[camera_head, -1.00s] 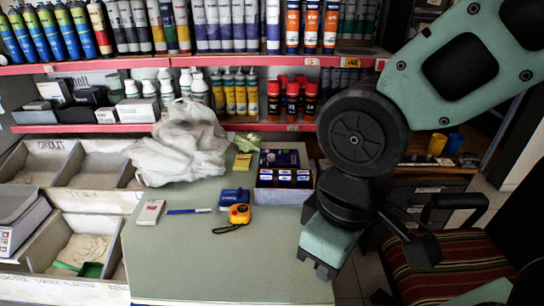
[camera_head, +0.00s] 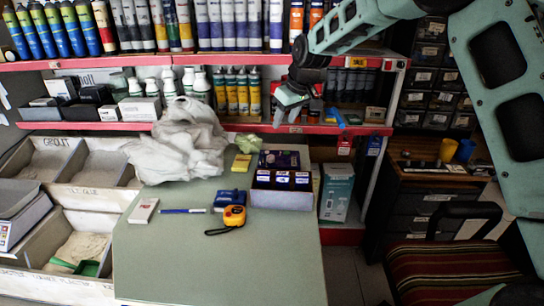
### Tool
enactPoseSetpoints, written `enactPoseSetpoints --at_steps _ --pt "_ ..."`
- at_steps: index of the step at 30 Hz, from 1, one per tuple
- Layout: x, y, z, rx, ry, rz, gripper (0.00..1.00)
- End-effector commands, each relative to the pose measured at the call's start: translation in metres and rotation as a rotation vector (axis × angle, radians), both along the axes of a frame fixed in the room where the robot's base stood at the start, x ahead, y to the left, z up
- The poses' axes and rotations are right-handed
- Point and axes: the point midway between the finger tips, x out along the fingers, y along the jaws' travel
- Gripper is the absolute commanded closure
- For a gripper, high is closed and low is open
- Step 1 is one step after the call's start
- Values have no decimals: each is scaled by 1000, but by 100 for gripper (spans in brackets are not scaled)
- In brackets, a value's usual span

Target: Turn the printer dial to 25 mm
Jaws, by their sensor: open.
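I cannot make out a printer or a dial with a mm scale in this view. My gripper (camera_head: 288,112) is raised at the back, in front of the lower red shelf and above the tray of labelled items. It hangs from my arm, which comes in from the upper right. It is open, and I see nothing between its fingers. It hides part of the bottles on the shelf behind it.
The green-grey table (camera_head: 220,265) has a clear front. On it are an orange tape measure (camera_head: 234,215), a blue box (camera_head: 229,199), a pen (camera_head: 184,211), a white box (camera_head: 143,211), an open tray (camera_head: 281,199) and white plastic bags (camera_head: 180,143). A striped chair (camera_head: 450,270) stands right.

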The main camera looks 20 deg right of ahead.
Motion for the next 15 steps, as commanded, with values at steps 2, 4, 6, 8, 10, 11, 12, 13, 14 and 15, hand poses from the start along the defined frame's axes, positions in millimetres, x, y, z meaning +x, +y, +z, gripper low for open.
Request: enactPoseSetpoints --at_steps 2,4,6,8,10,11,12,13,14,15 --pt "9 -7 -4 -3 -8 -6 53" --pt "12 -9 -7 -4 -11 -7 53" --pt "14 -7 -13 -4 -10 -5 53" --pt "16 -5 -21 -3 -8 -5 53" --pt "20 -2 -33 -4 -7 -5 53" --pt "22 -1 -38 -3 -8 -5 53" --pt "25 0 -46 -4 -7 -5 53" --pt "27 1 -52 -4 -7 -5 53" --pt "29 2 -58 -3 -7 -6 53" --pt "32 3 -65 -4 -8 -6 53"
